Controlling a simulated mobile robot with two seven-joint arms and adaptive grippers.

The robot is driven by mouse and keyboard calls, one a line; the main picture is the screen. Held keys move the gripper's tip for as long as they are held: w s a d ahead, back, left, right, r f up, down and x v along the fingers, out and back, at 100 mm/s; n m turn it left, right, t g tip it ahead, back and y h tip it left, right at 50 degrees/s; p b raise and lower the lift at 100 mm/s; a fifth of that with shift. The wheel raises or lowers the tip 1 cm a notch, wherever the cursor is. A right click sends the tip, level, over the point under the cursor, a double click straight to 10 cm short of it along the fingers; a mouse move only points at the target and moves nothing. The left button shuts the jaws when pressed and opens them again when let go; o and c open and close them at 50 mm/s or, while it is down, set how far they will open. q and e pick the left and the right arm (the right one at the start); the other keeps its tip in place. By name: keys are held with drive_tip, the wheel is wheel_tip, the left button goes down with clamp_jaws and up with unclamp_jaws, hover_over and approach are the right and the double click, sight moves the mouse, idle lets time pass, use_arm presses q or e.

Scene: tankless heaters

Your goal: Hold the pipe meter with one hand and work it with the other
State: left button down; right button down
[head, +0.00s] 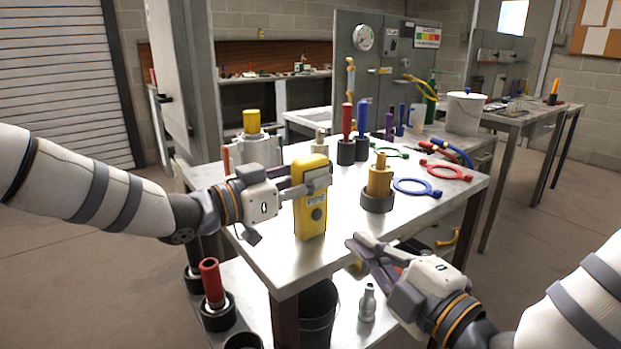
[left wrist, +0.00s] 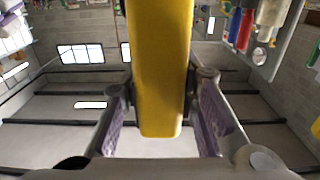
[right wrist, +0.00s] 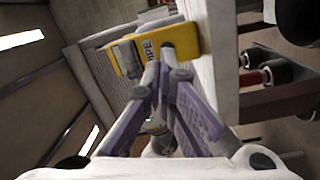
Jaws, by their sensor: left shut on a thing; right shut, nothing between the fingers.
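In the left wrist view the yellow body (left wrist: 160,70) stands between the fingers. My right gripper (head: 356,242) is shut and empty, lower and to the right of the meter, apart from it in the head view. The right wrist view shows the meter (right wrist: 180,38) beyond the closed fingertips (right wrist: 165,70).
A lower shelf holds a red-handled tool (head: 211,283) and a black bin (head: 318,318).

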sight(328, 212)
drive_tip(key=w+a+m+t+h, duration=0.1)
drive_tip(key=w+m+h, duration=0.1)
drive_tip(key=m, duration=0.1)
drive_tip(key=w+a+f+m+t+h, duration=0.1)
drive_tip(key=w+m+h, duration=0.1)
drive_tip(key=m, duration=0.1)
drive_tip(key=w+a+m+h, duration=0.1)
drive_tip(key=w+m+h, duration=0.1)
drive_tip(key=m, duration=0.1)
drive_tip(key=shift+w+a+f+t+h, duration=0.15)
drive_tip(key=shift+a+t+h, duration=0.25)
idle(1.0)
drive_tip(key=shift+w+a, duration=0.3)
drive_tip(key=shift+w, duration=0.05)
idle(0.4)
drive_tip(key=s+d, duration=0.4)
drive_tip(key=s, duration=0.1)
drive_tip(key=shift+s, duration=0.3)
idle(0.5)
